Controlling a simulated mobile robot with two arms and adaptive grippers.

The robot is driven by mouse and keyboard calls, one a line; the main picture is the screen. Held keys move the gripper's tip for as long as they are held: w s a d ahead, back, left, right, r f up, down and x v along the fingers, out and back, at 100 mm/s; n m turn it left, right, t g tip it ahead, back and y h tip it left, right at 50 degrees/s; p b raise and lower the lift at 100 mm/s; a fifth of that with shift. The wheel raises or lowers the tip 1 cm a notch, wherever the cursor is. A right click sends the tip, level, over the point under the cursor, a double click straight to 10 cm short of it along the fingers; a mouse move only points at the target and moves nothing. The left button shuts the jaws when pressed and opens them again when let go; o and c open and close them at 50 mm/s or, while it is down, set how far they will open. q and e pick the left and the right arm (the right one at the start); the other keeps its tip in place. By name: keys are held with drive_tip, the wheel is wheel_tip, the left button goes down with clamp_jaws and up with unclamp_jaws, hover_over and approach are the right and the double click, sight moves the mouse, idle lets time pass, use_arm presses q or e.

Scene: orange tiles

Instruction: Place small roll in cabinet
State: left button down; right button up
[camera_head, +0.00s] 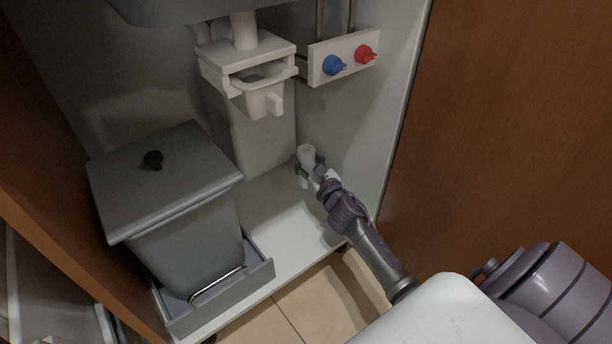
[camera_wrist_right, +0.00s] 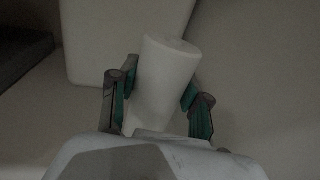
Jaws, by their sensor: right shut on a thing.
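The small white roll (camera_head: 306,153) is inside the open cabinet, near its back right corner, held in my right gripper (camera_head: 309,168). In the right wrist view the roll (camera_wrist_right: 164,75) stands between the two green-padded fingers of the gripper (camera_wrist_right: 160,100), which are shut on it. The cabinet's white floor (camera_head: 290,225) lies below. I cannot tell whether the roll's lower end touches the floor. My left gripper is not in view.
A grey lidded bin (camera_head: 165,185) stands in a pull-out tray (camera_head: 222,293) at left. A white housing with a pull-out cup (camera_head: 262,98) is behind. A panel (camera_head: 343,56) with blue and red knobs is above. A wooden door (camera_head: 490,120) is at right. Cabinet floor between bin and gripper is clear.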

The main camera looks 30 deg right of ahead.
wheel_tip(320, 180, down, 3)
drive_tip(key=shift+f+b, duration=0.1)
drive_tip(key=shift+b, duration=1.05)
drive_tip(key=shift+f+b, duration=0.25)
drive_tip(key=shift+b, duration=0.05)
drive_tip(key=shift+r, duration=0.2)
drive_tip(key=shift+f, duration=0.2)
drive_tip(key=o, duration=1.2)
drive_tip(key=shift+r, duration=0.15)
